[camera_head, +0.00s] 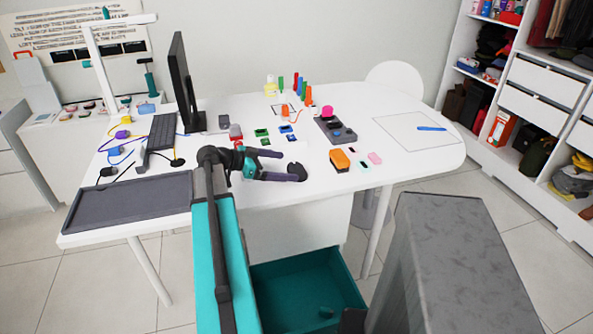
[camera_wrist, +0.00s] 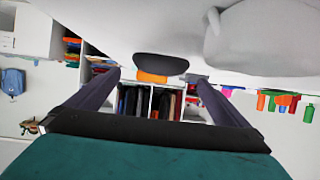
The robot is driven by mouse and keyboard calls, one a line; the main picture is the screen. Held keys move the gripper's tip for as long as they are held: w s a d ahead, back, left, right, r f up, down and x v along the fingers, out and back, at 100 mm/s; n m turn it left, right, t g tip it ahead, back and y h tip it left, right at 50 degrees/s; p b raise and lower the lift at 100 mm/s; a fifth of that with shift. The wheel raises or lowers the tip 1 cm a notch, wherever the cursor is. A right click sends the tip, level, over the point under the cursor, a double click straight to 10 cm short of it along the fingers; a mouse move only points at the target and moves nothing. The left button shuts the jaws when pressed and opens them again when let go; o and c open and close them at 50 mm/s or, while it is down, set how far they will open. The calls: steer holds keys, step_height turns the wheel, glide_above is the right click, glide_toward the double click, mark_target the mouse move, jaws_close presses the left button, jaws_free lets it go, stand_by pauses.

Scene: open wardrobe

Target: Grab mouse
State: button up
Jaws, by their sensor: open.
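A dark rounded object that looks like the mouse (camera_head: 297,171) is on the white table (camera_head: 230,198), near its front edge. In the wrist view, the mouse (camera_wrist: 160,63) shows as a black oval ahead of my fingers. My gripper (camera_head: 291,163) reaches right, low over the table, with its two fingers apart. The mouse is by the fingertips, in the space between them. The wrist view also shows my gripper (camera_wrist: 158,78) open, with a finger on each side of the mouse's line. I cannot tell whether either finger touches it.
An orange block (camera_head: 339,160) and a dark grey unit (camera_head: 335,131) lie right of the gripper. Small green and blue pieces (camera_head: 286,129) lie behind it. A monitor (camera_head: 184,83) and keyboard (camera_head: 163,131) stand left. A teal drawer (camera_head: 305,292) is open below the table.

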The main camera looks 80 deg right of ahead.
mark_target(293, 166)
steer(key=shift+p+x, duration=0.65)
steer(key=shift+x, duration=0.35)
steer(key=shift+p+x, duration=0.55)
steer(key=shift+x, duration=1.1)
steer(key=c, duration=1)
